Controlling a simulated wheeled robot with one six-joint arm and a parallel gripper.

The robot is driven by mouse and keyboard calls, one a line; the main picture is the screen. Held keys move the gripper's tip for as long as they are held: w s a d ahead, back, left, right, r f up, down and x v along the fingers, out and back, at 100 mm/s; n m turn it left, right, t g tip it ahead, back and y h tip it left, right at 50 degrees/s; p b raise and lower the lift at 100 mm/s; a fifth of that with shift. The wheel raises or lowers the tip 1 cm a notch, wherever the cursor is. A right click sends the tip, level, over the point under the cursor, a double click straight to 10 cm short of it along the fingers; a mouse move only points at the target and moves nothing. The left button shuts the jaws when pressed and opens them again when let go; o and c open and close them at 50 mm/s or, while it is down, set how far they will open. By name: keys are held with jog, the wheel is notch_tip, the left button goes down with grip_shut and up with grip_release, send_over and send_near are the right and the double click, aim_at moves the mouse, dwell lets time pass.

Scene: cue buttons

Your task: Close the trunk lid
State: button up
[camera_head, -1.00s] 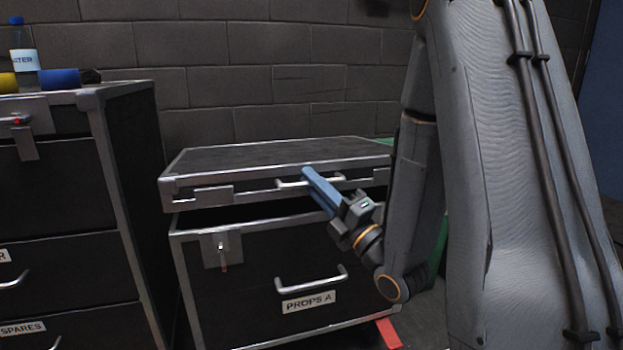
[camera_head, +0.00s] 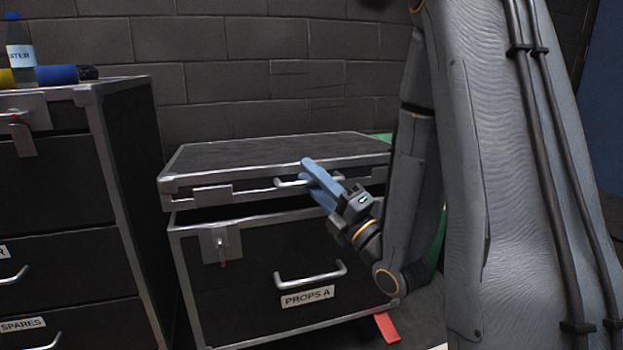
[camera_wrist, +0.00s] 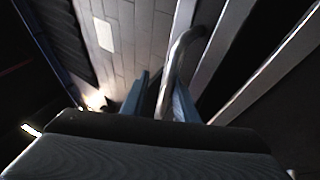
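The black trunk (camera_head: 250,250) with metal edges and a "PROPS A" label stands in the middle of the head view. Its lid (camera_head: 270,151) sits over it nearly level, with a dark gap showing below the lid's front edge. The lid's front has a silver handle (camera_head: 290,183). My gripper (camera_head: 308,172) has its blue fingers at this handle, slightly parted. In the wrist view the handle (camera_wrist: 182,55) runs down between the two fingertips of my gripper (camera_wrist: 162,92). Contact cannot be told. The right part of the lid is hidden behind my arm.
A taller black case (camera_head: 70,200) with drawers stands close at the left. A water bottle (camera_head: 20,45) and a blue roll (camera_head: 56,74) are on it. A block wall (camera_head: 270,80) is behind. A red strip (camera_head: 387,327) lies on the floor.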

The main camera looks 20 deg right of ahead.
notch_tip(320, 180, up, 10)
jog(key=p, duration=0.4)
jog(key=shift+f, duration=0.1)
jog(key=s+d+f+p, duration=0.1)
jog(key=s+d+f, duration=0.2)
jog(key=f, duration=0.4)
jog(key=shift+s+d+p, duration=0.2)
jog(key=shift+s+p, duration=0.15)
jog(key=shift+s, duration=0.2)
dwell(0.5)
jog(key=shift+f, duration=0.1)
jog(key=shift+c, duration=0.5)
